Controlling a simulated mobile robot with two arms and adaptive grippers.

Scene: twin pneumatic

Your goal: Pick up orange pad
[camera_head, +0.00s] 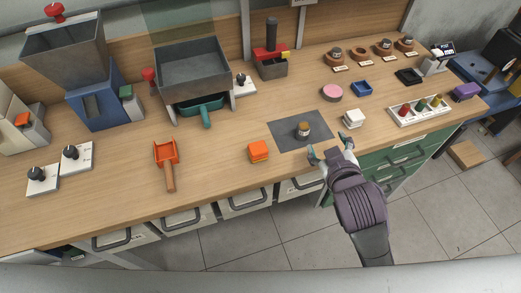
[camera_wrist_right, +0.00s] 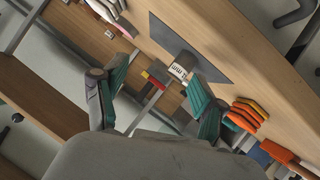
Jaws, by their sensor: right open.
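A small stack of orange pads (camera_head: 258,150) lies on the wooden bench, left of the dark grey mat. In the right wrist view the orange stack (camera_wrist_right: 246,113) shows at the right, just beyond one finger. My right gripper (camera_head: 329,151) is open and empty at the front edge of the mat, to the right of the orange stack and apart from it. Its two teal-tipped fingers (camera_wrist_right: 160,82) are spread in the wrist view. My left gripper is not in view.
A small labelled jar (camera_head: 303,130) stands on the mat (camera_head: 285,137). A white stack (camera_head: 352,118) sits right of it. An orange scoop (camera_head: 166,155) lies to the left. The bench between scoop and orange stack is clear.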

